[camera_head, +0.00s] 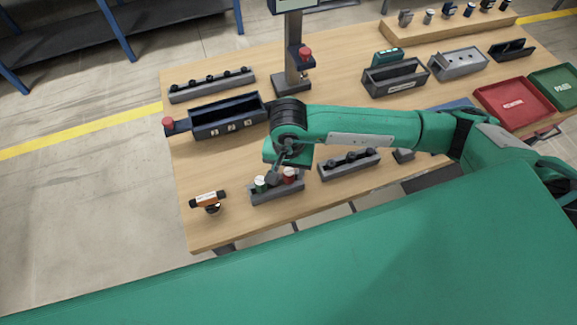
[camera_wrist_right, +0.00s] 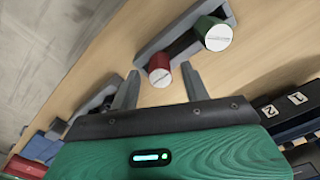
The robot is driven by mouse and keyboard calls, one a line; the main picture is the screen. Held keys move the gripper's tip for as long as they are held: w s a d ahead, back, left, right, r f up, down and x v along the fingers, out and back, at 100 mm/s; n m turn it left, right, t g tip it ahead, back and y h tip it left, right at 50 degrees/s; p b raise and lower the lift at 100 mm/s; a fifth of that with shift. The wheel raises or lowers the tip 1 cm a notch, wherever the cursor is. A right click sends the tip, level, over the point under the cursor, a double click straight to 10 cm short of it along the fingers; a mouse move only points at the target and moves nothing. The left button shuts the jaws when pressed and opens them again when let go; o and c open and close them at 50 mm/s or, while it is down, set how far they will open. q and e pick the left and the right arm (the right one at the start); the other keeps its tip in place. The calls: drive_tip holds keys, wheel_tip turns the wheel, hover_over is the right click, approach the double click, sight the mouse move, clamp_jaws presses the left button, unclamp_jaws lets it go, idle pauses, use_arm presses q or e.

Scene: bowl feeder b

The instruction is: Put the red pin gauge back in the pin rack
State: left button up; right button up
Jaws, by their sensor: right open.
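The pin rack (camera_head: 277,194) is a grey block near the table's front left edge; it also shows in the right wrist view (camera_wrist_right: 185,28). The red pin gauge (camera_head: 289,175), with a pale top, appears to stand in the rack's right part. In the right wrist view the red pin gauge (camera_wrist_right: 159,72) shows between the two fingertips. My right gripper (camera_head: 280,174) is open right over the rack, its fingers either side of the red pin; contact cannot be told. A green pin gauge (camera_head: 260,183) stands in the rack's left part. My left gripper is out of view.
An orange and black gauge (camera_head: 208,198) lies left of the rack. A grey holder with dark pieces (camera_head: 349,164) is to the right. A dark numbered bin (camera_head: 229,121) and a stand (camera_head: 292,82) are behind.

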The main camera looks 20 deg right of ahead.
sight(288, 173)
drive_tip(key=shift+r+b, duration=0.95)
drive_tip(key=shift+b, duration=0.05)
wheel_tip(288, 173, up, 10)
drive_tip(key=b, duration=0.3)
